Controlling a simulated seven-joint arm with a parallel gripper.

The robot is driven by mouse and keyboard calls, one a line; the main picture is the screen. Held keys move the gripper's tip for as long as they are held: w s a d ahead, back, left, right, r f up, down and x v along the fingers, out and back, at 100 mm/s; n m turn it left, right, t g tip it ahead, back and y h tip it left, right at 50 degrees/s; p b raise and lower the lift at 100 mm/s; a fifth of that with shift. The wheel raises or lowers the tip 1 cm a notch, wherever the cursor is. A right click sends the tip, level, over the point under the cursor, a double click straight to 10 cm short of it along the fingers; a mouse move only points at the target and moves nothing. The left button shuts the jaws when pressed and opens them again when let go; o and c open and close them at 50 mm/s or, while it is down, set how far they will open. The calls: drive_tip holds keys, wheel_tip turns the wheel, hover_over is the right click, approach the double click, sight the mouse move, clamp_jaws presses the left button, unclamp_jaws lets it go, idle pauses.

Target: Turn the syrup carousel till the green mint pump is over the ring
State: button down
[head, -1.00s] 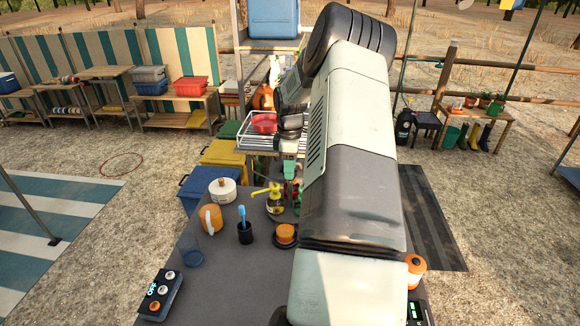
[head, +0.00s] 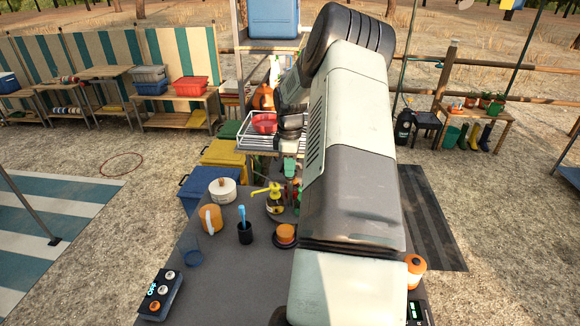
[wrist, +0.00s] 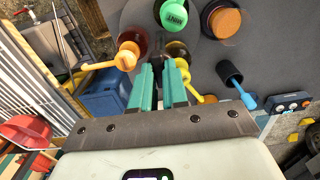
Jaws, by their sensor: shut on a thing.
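The syrup carousel shows mostly as its pump bottles. In the wrist view the green pump marked MINT (wrist: 174,14) is at the top centre. An orange pump (wrist: 126,58) is at left, its spout pointing left. A yellow pump (wrist: 203,98) is partly hidden behind the right finger. In the head view the yellow pump bottle (head: 275,203) stands at the table's far edge. My gripper (wrist: 160,72), with teal fingers, is shut on a part of the carousel among the pumps; the gripped part is mostly hidden. I cannot make out the ring.
A wire dish rack (head: 258,140) stands beyond. My arm hides the table's right side.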

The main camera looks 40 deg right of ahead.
drive_tip(key=m, duration=1.1)
drive_tip(key=shift+m, duration=0.4)
idle(0.3)
drive_tip(key=c, duration=1.1)
unclamp_jaws()
drive_tip(key=shift+c, duration=0.2)
drive_tip(key=shift+r, duration=0.1)
wheel_tip(320, 180, up, 11)
